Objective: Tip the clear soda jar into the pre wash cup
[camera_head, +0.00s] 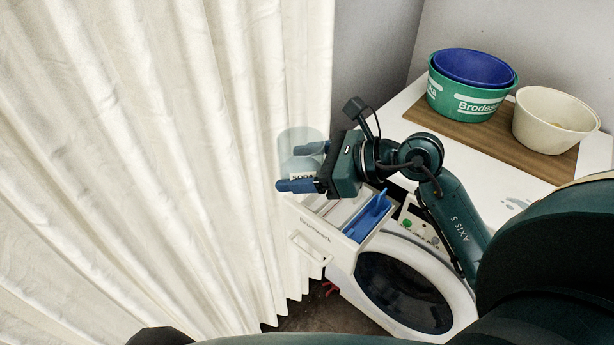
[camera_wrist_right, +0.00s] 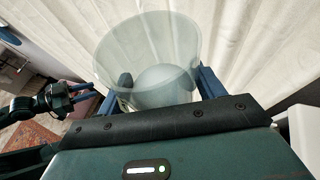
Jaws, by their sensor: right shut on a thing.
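The clear soda jar (camera_head: 298,143) has a pale label reading "SODA" and stands about upright. My right gripper (camera_head: 302,168) is shut around it, one blue finger on each side, just above the far left corner of the open drawer (camera_head: 316,238). In the right wrist view the jar (camera_wrist_right: 150,55) is see-through, its wide mouth towards the camera, with a pale rounded shape low inside. A blue insert (camera_head: 368,215) sits at the drawer's right side; I cannot tell which compartment is the pre wash cup. My left gripper (camera_wrist_right: 84,92) shows small in the right wrist view, empty, its blue fingers apart.
The drawer belongs to a white washing machine (camera_head: 452,282). A wooden board (camera_head: 535,153) on the white top holds a green tub (camera_head: 462,105) with a blue basin (camera_head: 475,66) and a cream bowl (camera_head: 552,122). A white curtain (camera_head: 150,150) hangs close behind the jar.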

